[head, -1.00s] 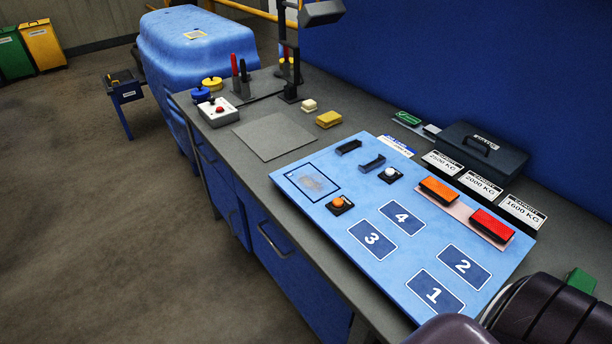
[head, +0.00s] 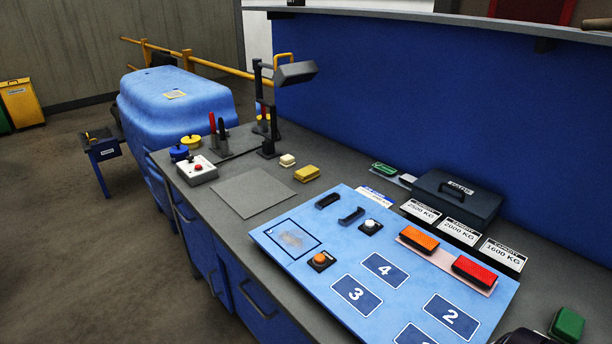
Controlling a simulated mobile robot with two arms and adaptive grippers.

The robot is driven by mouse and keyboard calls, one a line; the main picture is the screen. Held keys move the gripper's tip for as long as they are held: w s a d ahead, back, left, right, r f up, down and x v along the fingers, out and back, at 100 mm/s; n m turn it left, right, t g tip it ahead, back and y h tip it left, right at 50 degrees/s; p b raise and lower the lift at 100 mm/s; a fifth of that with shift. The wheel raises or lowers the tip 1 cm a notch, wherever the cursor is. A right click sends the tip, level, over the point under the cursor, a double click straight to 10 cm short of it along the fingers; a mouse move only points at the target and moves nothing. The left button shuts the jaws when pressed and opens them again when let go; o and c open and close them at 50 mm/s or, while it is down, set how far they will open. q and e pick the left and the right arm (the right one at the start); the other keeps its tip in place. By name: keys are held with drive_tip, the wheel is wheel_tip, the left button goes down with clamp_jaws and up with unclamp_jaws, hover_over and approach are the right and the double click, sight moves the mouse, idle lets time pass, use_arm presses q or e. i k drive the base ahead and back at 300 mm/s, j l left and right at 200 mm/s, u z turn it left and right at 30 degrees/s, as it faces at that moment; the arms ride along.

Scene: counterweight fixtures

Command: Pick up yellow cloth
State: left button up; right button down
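A small yellow folded piece (head: 307,173), which looks like the yellow cloth, lies on the grey worktop (head: 345,178). It lies behind the blue numbered board and right of a small cream block (head: 287,160). Nothing covers it or touches it. Neither of my grippers shows in the head view. Only a dark piece, likely part of my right arm, shows at the bottom right edge, well away from the yellow piece.
A grey mat (head: 252,192), a white box with a red button (head: 197,170) and a black lamp (head: 268,110) stand nearby. The blue board (head: 300,262) carries orange and red blocks. A black case (head: 455,197) and green block (head: 566,324) are at right.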

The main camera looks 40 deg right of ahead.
sight(306, 174)
drive_tip(key=z, duration=0.5)
drive_tip(key=i+j+z, duration=0.4)
drive_tip(key=j+z, duration=0.25)
drive_tip(key=i+j+z, duration=0.1)
drive_tip(key=j+z, duration=0.2)
drive_tip(key=j, duration=0.15)
drive_tip(key=i+j+z, duration=0.1)
drive_tip(key=j+z, duration=0.2)
drive_tip(key=j, duration=0.15)
